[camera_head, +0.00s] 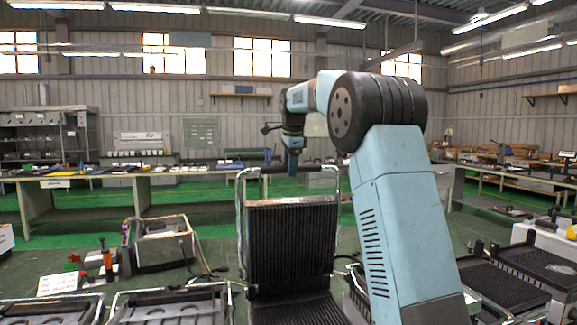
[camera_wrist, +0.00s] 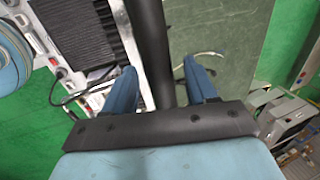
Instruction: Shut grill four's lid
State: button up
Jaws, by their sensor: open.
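The lid (camera_head: 290,240) of the grill in the middle of the head view stands open and upright, its ribbed black plate facing me. I see no number on it. The lower ribbed plate (camera_head: 300,309) shows at the bottom edge. A black handle bar (camera_head: 258,170) spans the lid's metal arms at the top. My gripper (camera_head: 292,166) is at this bar. In the wrist view the handle bar (camera_wrist: 148,25) runs between the two blue fingers of my open gripper (camera_wrist: 160,66), with a gap beside the right finger. The lid's ribbed plate (camera_wrist: 88,35) shows at upper left.
Other grills stand in the row, at lower left (camera_head: 172,305) and at right (camera_head: 495,285). A metal box device (camera_head: 162,243) with cables is behind at left. Long workbenches (camera_head: 100,182) run along the back, with open green floor before them.

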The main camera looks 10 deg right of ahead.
grip_shut()
dwell(0.3)
jog(key=shift+a, duration=0.15)
jog(key=shift+s, duration=0.1)
